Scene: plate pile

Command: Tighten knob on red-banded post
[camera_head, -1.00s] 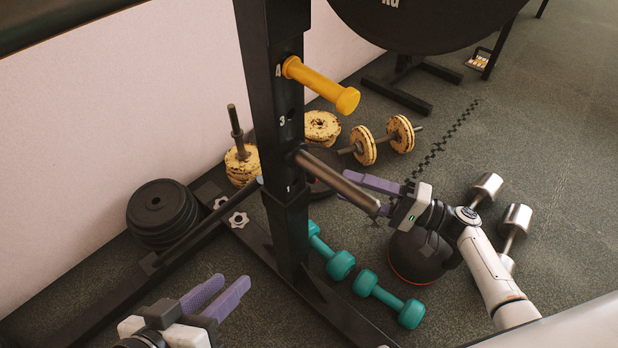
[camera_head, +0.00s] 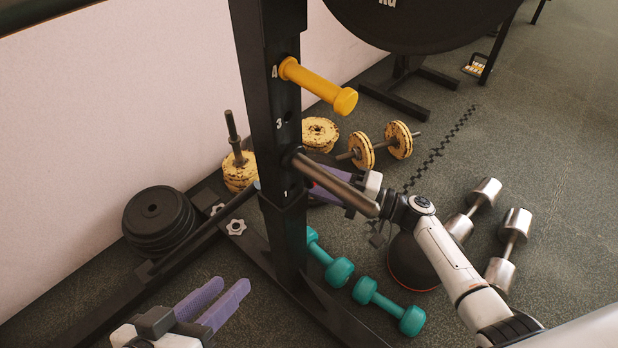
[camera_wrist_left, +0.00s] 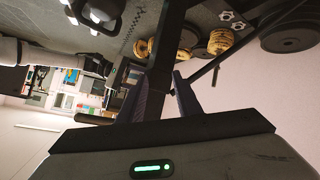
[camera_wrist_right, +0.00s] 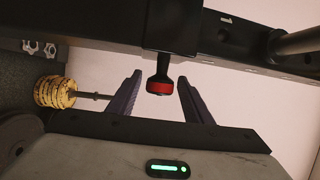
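The black rack post (camera_head: 275,130) stands upright in the middle of the head view. In the right wrist view, a dark knob with a red band (camera_wrist_right: 160,86) sticks out from the black post (camera_wrist_right: 172,24). My right gripper (camera_wrist_right: 160,76) is open, with one purple finger on each side of the knob and visible gaps. In the head view it is partly hidden behind the steel bar and post. My left gripper (camera_head: 226,295) is open and empty at the lower left, short of the post.
A steel bar (camera_head: 335,184) and a yellow peg (camera_head: 318,86) jut from the post. White star knobs (camera_head: 236,225), black plates (camera_head: 158,220) and teal dumbbells (camera_head: 390,306) lie low around it. Chrome dumbbells (camera_head: 510,246) lie at right.

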